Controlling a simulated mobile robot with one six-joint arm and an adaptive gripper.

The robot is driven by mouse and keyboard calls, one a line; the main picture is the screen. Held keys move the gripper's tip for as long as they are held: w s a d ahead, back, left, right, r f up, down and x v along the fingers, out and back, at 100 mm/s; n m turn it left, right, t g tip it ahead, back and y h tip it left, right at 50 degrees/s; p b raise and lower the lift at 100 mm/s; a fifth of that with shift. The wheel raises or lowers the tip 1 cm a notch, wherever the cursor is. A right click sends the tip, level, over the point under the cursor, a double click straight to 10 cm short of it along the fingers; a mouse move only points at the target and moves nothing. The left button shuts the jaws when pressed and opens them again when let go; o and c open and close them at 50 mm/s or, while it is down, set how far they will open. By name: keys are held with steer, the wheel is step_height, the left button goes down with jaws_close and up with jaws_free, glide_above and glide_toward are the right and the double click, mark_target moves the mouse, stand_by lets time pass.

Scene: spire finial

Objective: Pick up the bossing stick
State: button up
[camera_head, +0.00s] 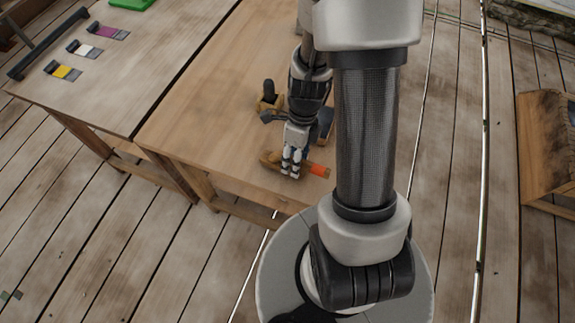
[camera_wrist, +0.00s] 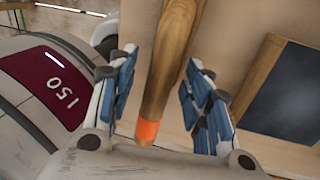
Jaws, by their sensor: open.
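The bossing stick (camera_head: 269,158) is a brown wooden stick with an orange end, lying near the front edge of the wooden table (camera_head: 190,120). In the wrist view the stick (camera_wrist: 170,60) runs from the top edge down to its orange end. My gripper (camera_head: 291,174) is over the stick's middle, fingers pointing down, and hides part of it. In the wrist view my gripper (camera_wrist: 162,98) is open, with blue finger pads to the left and right of the stick and visible gaps on both sides. I cannot tell the remaining height exactly.
A yellowish tool with a dark knob (camera_head: 268,95) and other dark items stand just behind my gripper, partly hidden. Yellow, white and purple swatches (camera_head: 108,31) lie on the adjoining table. The table's left part is clear. A wooden box-like piece (camera_head: 545,150) stands at right.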

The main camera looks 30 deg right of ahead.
steer(key=shift+f, duration=0.55)
steer(key=shift+c, duration=0.2)
jaws_close()
